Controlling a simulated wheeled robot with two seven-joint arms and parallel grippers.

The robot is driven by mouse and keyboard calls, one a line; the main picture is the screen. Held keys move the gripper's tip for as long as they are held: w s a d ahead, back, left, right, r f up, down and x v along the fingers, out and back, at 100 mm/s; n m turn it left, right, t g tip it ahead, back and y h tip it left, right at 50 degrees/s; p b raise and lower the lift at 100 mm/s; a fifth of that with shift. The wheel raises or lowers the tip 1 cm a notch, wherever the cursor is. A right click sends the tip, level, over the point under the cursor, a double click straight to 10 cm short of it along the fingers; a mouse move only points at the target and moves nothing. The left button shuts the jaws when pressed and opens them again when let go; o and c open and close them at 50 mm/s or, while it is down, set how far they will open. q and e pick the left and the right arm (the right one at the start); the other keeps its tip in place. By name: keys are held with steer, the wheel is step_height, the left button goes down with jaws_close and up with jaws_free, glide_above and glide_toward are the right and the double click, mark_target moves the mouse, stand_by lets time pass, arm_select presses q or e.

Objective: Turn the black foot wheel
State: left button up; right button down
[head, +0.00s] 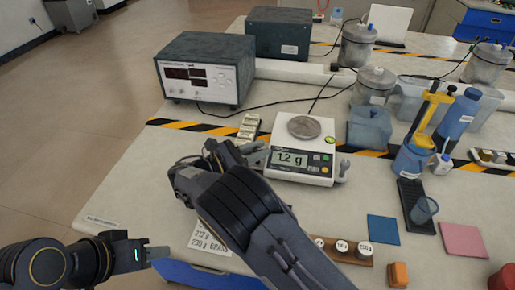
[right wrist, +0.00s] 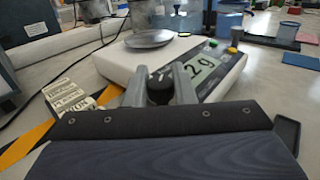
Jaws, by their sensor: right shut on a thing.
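The white balance (head: 300,155) stands on the bench with its display reading about 12 g and a round metal pan (head: 304,127) on top. In the right wrist view the black foot wheel (right wrist: 160,90) is at the balance's near corner, between my right gripper's two grey fingers. My right gripper (right wrist: 159,84) is shut on this wheel; in the head view the gripper (head: 258,156) is at the balance's left front corner and hides the wheel. My left gripper (head: 157,252) is low at the left, away from the balance; its finger gap is unclear.
A grey instrument box (head: 205,68) stands behind left. A pale labelled block (head: 249,126) is close to my right gripper.

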steer(key=c, duration=1.3)
jaws_free()
steer(key=v, duration=0.7)
steer(key=shift+s+a, duration=0.2)
steer(key=shift+a, duration=0.15)
